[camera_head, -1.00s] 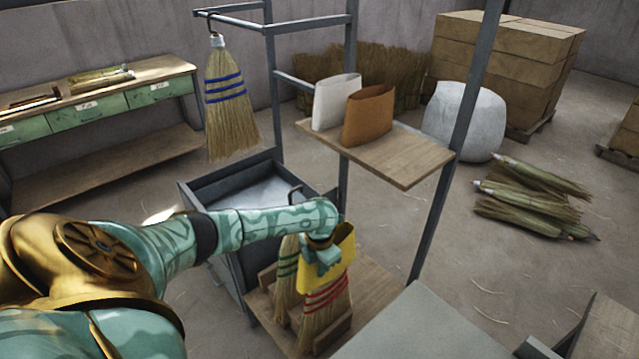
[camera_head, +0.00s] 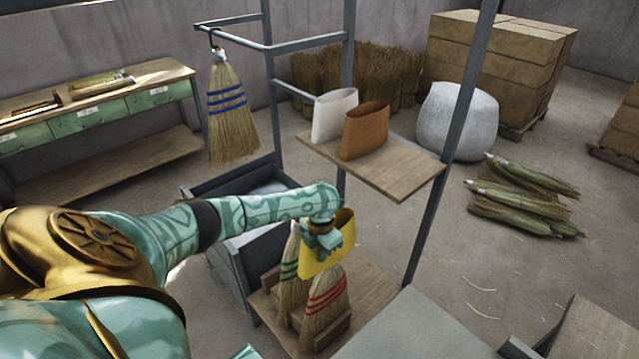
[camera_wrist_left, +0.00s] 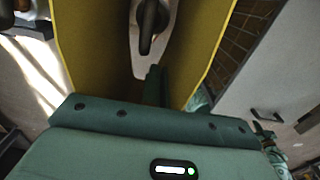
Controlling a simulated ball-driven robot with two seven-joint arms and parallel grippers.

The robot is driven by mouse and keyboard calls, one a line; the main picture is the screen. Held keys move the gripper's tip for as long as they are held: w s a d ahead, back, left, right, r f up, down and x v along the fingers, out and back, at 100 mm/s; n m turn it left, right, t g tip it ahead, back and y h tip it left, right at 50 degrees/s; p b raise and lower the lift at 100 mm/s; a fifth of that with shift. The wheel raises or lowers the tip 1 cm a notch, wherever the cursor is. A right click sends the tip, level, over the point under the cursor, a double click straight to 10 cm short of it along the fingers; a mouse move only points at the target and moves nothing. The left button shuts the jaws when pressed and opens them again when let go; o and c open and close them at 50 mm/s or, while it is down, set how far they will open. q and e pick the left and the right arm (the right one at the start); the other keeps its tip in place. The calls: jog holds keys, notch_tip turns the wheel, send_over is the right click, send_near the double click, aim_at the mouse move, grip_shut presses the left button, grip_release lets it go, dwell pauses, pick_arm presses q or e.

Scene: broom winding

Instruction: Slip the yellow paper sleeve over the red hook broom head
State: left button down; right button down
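The yellow paper sleeve (camera_head: 336,250) is in my left gripper (camera_head: 322,240), which appears shut on the sleeve's near side. The sleeve is above the broom with red bands (camera_head: 326,292) and hides its top; I cannot tell from the head view whether it is around the head. In the left wrist view the yellow walls (camera_wrist_left: 92,38) stand apart, with a dark rounded piece (camera_wrist_left: 150,25) showing between them. My right gripper is not in view.
A green-banded broom (camera_head: 289,268) stands close beside on the low wooden stand (camera_head: 375,285). White (camera_head: 334,115) and brown (camera_head: 365,130) sleeves stand on a shelf (camera_head: 405,170). A blue-banded broom (camera_head: 230,115) hangs from the rack. Metal posts rise nearby.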

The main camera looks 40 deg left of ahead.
pick_arm(q)
jog(key=shift+r+p, duration=5.7)
jog(key=shift+r, duration=0.95)
jog(key=shift+f, duration=0.1)
